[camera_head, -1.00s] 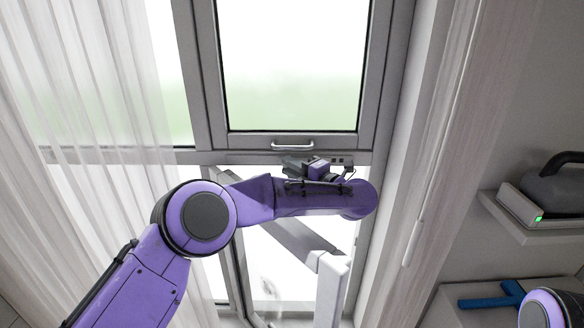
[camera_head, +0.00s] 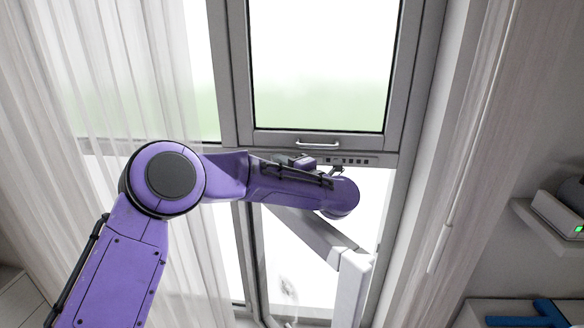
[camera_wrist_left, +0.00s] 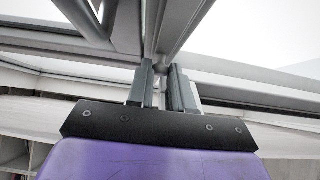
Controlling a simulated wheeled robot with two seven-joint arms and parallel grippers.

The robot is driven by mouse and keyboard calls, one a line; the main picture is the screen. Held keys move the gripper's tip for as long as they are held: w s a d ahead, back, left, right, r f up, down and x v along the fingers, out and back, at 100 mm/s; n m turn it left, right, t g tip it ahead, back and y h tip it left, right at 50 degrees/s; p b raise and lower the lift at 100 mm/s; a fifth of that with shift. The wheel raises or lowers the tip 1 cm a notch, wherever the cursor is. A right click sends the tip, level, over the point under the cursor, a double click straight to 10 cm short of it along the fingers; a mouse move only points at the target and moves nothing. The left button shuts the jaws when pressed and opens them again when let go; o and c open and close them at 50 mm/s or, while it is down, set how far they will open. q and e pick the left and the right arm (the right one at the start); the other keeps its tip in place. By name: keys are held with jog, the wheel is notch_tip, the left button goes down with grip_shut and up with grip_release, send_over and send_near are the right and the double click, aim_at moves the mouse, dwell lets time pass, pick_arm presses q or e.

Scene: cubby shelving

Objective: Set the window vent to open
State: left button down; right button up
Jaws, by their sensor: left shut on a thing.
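The window vent (camera_head: 352,160) is a grey strip with small dark slots on the bar below the upper pane, in the head view. Its left part is hidden behind my left arm. My left gripper (camera_head: 298,160) is at this strip, mostly covered by my forearm. In the left wrist view my left gripper (camera_wrist_left: 163,72) has its grey fingers close together against the window frame, shut on a small grey part, seemingly the vent's slider. The held part is mostly hidden between the fingers. My right gripper is not in view.
A metal handle (camera_head: 317,144) sits just above the vent on the upper window (camera_head: 320,60). A lower pane stands ajar below. A sheer curtain (camera_head: 60,90) hangs at left. At right are a shelf with a device (camera_head: 560,212) and a blue item (camera_head: 540,314).

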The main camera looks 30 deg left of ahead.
pick_arm(q)
jog(key=c, duration=1)
grip_release()
jog(key=shift+a, duration=0.15)
jog(key=shift+c, duration=0.2)
jog(key=shift+s+a, duration=0.1)
jog(key=b+v, duration=0.4)
jog(key=v, duration=0.6)
jog(key=shift+d+b, duration=0.3)
jog(key=shift+b, duration=0.05)
jog(key=shift+s, duration=0.15)
